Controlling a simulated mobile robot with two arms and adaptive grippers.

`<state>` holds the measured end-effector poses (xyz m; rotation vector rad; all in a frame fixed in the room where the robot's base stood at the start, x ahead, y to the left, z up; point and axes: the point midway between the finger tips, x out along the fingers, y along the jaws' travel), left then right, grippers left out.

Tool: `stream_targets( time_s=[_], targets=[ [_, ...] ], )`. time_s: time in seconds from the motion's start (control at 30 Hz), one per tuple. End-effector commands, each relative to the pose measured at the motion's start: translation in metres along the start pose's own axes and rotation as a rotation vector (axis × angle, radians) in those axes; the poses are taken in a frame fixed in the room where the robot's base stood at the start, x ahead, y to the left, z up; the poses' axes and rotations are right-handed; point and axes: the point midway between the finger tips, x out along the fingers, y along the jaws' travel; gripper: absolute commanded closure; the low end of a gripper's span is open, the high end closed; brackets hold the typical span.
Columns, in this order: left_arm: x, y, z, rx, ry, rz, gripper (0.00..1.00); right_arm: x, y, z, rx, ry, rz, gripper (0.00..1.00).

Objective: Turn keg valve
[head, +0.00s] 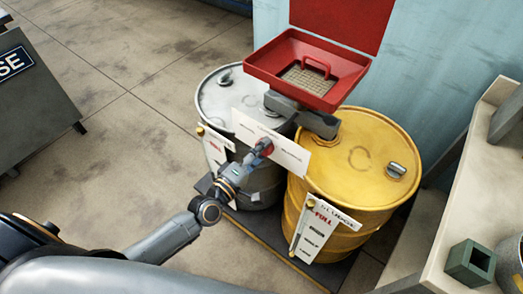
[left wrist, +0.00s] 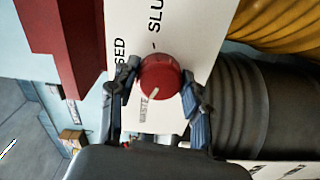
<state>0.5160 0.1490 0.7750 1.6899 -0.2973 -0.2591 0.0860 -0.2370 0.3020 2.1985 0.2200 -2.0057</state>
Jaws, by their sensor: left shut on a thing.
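The red valve knob (left wrist: 160,76) has a pale pointer mark and sits on a white lettered plate (left wrist: 185,35). In the head view the knob (head: 266,147) shows small at my left gripper's tip, in front of the plate (head: 288,153). My left gripper (left wrist: 161,98) has a finger on each side of the knob and is shut on it; it also shows in the head view (head: 258,153). Behind the plate stand a grey drum (head: 215,95) and a yellow drum (head: 365,165). A red tray (head: 270,62) with a mesh sits above them. My right gripper is out of view.
A white gauge card (head: 322,228) marked SLUDGE and FULL hangs on the yellow drum. A pale bench (head: 450,235) with a small green square holder (head: 470,263) stands at the right. A dark cabinet (head: 35,95) stands at the left. The floor between is clear.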

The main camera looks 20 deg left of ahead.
Motion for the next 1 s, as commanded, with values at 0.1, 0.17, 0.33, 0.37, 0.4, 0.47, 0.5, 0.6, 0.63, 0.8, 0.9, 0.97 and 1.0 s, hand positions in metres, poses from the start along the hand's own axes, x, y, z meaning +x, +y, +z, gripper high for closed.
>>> stream_targets(
  time_s=[0.1, 0.17, 0.33, 0.37, 0.4, 0.47, 0.5, 0.6, 0.63, 0.8, 0.9, 0.97, 1.0],
  targets=[
    [0.000, -0.001, 0.000, -0.004, 0.001, -0.001, 0.84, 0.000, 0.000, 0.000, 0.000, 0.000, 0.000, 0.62],
    [0.000, -0.001, 0.000, -0.004, 0.001, -0.001, 0.42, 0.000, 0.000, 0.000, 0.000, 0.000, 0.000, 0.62],
    [0.000, 0.000, 0.000, -0.002, 0.000, -0.001, 0.29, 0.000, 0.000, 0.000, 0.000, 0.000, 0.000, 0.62],
    [0.000, 0.000, 0.000, -0.002, 0.000, -0.001, 0.29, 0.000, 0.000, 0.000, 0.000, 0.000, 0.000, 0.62],
    [0.000, 0.000, 0.000, -0.002, 0.000, -0.001, 0.29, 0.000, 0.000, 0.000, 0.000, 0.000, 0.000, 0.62],
    [0.000, 0.000, 0.000, -0.001, 0.000, 0.000, 0.29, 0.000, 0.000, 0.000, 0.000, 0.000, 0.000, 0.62],
    [0.000, 0.000, 0.000, -0.001, 0.000, 0.000, 0.29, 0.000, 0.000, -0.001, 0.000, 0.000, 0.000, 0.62],
    [-0.004, -0.001, 0.000, 0.000, 0.000, -0.001, 0.29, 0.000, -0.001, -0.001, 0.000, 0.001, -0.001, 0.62],
    [-0.006, -0.001, 0.000, 0.000, 0.000, -0.002, 0.29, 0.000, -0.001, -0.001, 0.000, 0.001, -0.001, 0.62],
    [-0.034, -0.002, 0.000, 0.001, -0.002, -0.004, 0.29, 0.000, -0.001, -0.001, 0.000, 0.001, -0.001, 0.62],
    [-0.057, -0.002, 0.000, 0.001, -0.002, -0.005, 0.29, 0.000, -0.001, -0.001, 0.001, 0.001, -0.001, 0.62],
    [-0.070, -0.002, 0.000, 0.000, -0.002, -0.005, 0.29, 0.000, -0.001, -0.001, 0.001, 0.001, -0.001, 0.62],
    [-0.078, -0.002, 0.000, 0.000, -0.002, -0.005, 0.29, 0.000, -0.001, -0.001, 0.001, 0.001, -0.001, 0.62]
  ],
)
